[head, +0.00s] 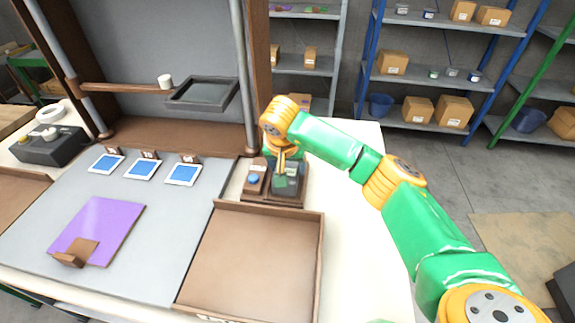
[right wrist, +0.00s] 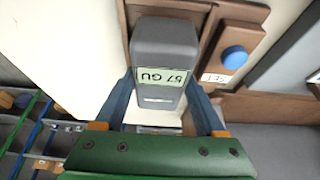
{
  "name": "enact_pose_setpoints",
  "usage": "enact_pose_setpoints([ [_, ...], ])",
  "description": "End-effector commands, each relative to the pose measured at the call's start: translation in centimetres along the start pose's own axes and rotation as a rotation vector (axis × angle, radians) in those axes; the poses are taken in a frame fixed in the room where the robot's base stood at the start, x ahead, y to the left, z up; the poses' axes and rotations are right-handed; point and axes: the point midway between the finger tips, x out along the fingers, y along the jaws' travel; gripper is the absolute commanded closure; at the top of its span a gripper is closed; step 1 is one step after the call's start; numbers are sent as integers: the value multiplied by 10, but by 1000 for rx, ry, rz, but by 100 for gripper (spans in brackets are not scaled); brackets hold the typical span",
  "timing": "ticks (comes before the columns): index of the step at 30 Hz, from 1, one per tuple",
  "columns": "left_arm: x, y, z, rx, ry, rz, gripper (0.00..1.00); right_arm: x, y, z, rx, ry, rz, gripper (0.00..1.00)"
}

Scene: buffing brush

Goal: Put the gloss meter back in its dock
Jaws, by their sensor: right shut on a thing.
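The gloss meter (right wrist: 165,55) is a dark grey block with a pale display reading "57 GU" in the right wrist view. In the head view the gloss meter (head: 285,184) is partly hidden by my right gripper (head: 288,165). My right gripper's fingers (right wrist: 165,108) are shut on its two sides. The dock (head: 274,201) is a brown wooden base at the back right of the bench. The meter is at the dock's right part, over the recess of the dock (right wrist: 207,40); I cannot tell whether it is fully seated. My left gripper is out of view.
A blue button (right wrist: 235,57) with a "SET" label sits beside the meter on the dock. A brown open tray (head: 255,262) lies in front. A purple panel (head: 98,231) and several blue-faced cards (head: 141,169) lie on the grey mat. White bench right of the dock is clear.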

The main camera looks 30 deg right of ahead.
Motion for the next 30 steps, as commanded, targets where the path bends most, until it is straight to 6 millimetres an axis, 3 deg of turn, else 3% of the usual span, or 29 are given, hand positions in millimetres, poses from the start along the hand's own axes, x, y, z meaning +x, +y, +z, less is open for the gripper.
enact_pose_setpoints([
  [1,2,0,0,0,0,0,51,2,0,1,0,0,0,81],
  [2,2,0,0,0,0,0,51,2,0,1,0,0,0,22],
  [4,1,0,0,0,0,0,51,2,0,1,0,0,0,4],
  [5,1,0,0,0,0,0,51,2,0,1,0,0,0,0],
  [14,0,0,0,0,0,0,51,-5,0,-1,0,1,-2,0],
  [17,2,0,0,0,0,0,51,-22,-1,-1,0,3,-3,0],
  [22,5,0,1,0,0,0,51,-67,-1,-2,0,6,-4,0],
  [27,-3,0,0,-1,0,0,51,-107,0,-3,-1,5,-2,0],
  [30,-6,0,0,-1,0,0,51,-118,0,-2,-1,3,-1,0],
])
